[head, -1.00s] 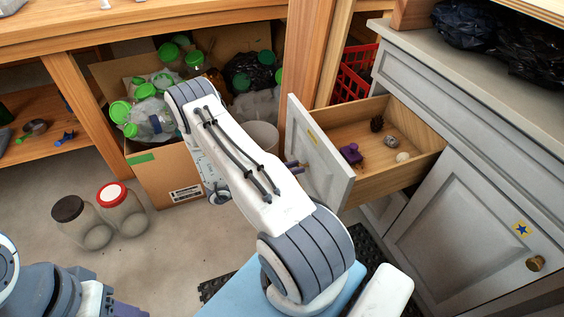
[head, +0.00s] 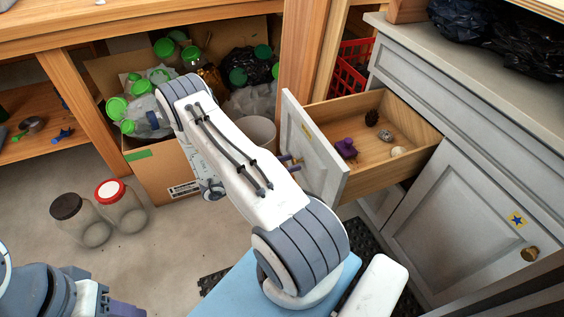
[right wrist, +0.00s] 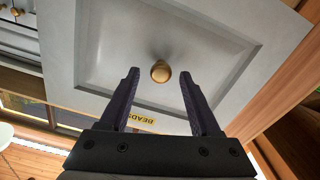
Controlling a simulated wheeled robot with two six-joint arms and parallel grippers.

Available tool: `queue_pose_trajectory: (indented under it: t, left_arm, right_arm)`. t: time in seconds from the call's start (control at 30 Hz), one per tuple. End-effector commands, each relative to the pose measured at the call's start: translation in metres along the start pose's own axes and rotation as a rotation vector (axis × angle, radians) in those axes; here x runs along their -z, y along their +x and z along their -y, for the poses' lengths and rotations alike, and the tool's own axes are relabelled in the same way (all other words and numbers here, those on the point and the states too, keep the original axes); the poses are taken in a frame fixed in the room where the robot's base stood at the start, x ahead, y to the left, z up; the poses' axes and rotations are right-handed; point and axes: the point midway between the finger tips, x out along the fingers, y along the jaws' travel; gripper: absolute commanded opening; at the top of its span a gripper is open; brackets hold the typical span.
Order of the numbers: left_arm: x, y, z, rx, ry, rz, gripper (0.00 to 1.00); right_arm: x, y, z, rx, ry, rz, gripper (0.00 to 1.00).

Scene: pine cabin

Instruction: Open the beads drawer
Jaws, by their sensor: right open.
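The beads drawer (head: 325,165) stands pulled out of the grey cabinet, its inside showing a purple item, a pinecone and small round things. In the right wrist view its grey front panel (right wrist: 110,60) carries a round brass knob (right wrist: 160,71) and a yellow "BEADS" label (right wrist: 140,119), seen upside down. My right gripper (right wrist: 160,80) is open, one finger on each side of the knob with gaps between. In the head view the right gripper (head: 290,160) is at the drawer front, mostly hidden behind my arm. Part of my left gripper (head: 125,309) shows at the bottom left.
A cabinet door (head: 460,220) with a star sticker and knob is below right of the drawer. A cardboard box (head: 162,172) of bottles and a white bin (head: 258,132) stand behind my right arm. Two jars (head: 122,207) stand on the floor at left.

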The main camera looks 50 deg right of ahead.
Motion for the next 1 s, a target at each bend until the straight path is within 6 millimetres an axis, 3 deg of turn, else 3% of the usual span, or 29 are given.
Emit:
queue_pose_trajectory:
  t: [0.5, 0.7, 1.0]
  left_arm:
    - [0.001, -0.012, -0.001, 0.0, 0.0, 0.0, 0.5]
    - [0.001, -0.013, -0.001, 0.0, 0.0, 0.0, 0.5]
    - [0.001, -0.013, -0.001, 0.0, 0.0, 0.0, 0.5]
  right_arm:
    - [0.001, -0.088, 0.0, 0.002, -0.001, -0.001, 0.64]
    - [0.001, -0.103, -0.001, -0.002, -0.002, -0.001, 0.64]
    - [0.001, -0.103, -0.001, -0.003, -0.002, 0.0, 0.64]
